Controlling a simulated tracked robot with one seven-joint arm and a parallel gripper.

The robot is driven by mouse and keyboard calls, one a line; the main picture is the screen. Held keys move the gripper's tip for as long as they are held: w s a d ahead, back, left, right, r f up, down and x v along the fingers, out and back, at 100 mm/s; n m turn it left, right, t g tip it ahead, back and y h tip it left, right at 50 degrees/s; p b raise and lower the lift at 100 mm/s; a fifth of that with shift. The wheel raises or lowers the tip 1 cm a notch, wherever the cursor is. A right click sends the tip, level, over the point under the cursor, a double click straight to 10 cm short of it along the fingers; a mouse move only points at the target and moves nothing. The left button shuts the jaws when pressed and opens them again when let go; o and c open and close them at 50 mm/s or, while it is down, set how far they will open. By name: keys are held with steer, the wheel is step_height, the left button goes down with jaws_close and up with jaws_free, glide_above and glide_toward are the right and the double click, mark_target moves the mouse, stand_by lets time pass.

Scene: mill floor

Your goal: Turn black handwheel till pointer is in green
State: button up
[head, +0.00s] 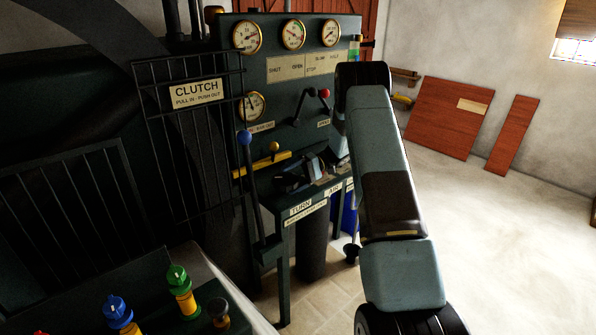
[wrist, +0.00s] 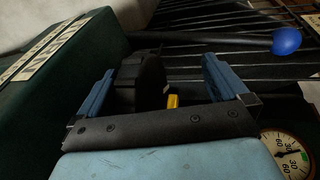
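In the wrist view, a black ribbed round part, which looks like the handwheel (wrist: 148,78), stands between the two blue fingers of my gripper (wrist: 160,88). The fingers are apart. The wheel is nearer the left finger, and a gap shows on its right; I cannot tell whether the left finger touches it. In the head view my gripper (head: 316,168) is low at the dark panel, above the TURN label (head: 301,209), and the wheel there is hard to make out. The top middle gauge (head: 293,34) has a green area; its pointer is too small to read surely.
A blue-knobbed lever (head: 245,138) and a yellow bar (head: 262,164) are left of my gripper. The blue knob (wrist: 287,41) and a white gauge (wrist: 288,153) show in the wrist view. A barred guard (head: 195,140) stands left. Floor at right is clear.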

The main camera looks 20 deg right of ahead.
steer(key=shift+n+g, duration=0.3)
steer(key=shift+n, duration=0.3)
steer(key=s+r, duration=0.2)
steer(key=r, duration=0.1)
steer(key=s+a+r, duration=0.1)
steer(key=s+r, duration=0.2)
steer(key=r, duration=0.1)
steer(key=s+r, duration=0.3)
steer(key=shift+s+a+r, duration=0.1)
steer(key=shift+a+r, duration=0.1)
steer(key=c, duration=0.4)
steer(key=shift+o, duration=0.2)
steer(key=shift+s+d+f, duration=0.1)
steer(key=shift+s+d, duration=0.05)
steer(key=shift+s, duration=0.55)
steer(key=shift+s+d+f, duration=0.1)
steer(key=shift+s, duration=0.55)
